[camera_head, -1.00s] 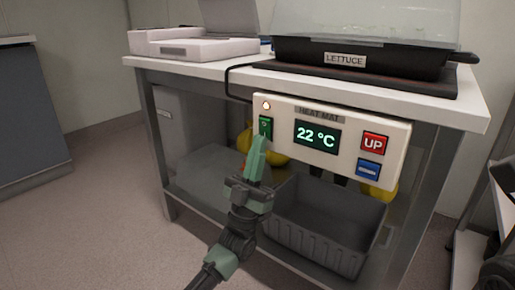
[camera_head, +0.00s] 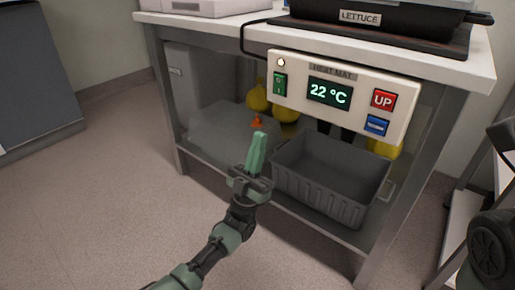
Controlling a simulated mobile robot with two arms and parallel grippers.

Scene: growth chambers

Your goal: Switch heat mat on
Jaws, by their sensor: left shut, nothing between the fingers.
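The heat mat control panel (camera_head: 345,93) is a white box on the front edge of the table. Its display (camera_head: 329,93) reads 22 °C. A green rocker switch (camera_head: 280,85) sits at its left end, below a small lit lamp (camera_head: 281,62). A red UP button (camera_head: 383,100) and a blue button (camera_head: 376,125) are at its right end. The black heat mat (camera_head: 375,37) lies on the table under the tray labelled LETTUCE (camera_head: 360,18). My left gripper (camera_head: 258,142) is shut and empty, below and left of the switch, apart from the panel. My right gripper is not in view.
A grey open bin (camera_head: 325,190) stands on the lower shelf, right of my left gripper. Yellow objects (camera_head: 257,97) and a small orange one (camera_head: 257,121) are behind it. A cable (camera_head: 243,38) hangs over the table edge. The floor at left is clear.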

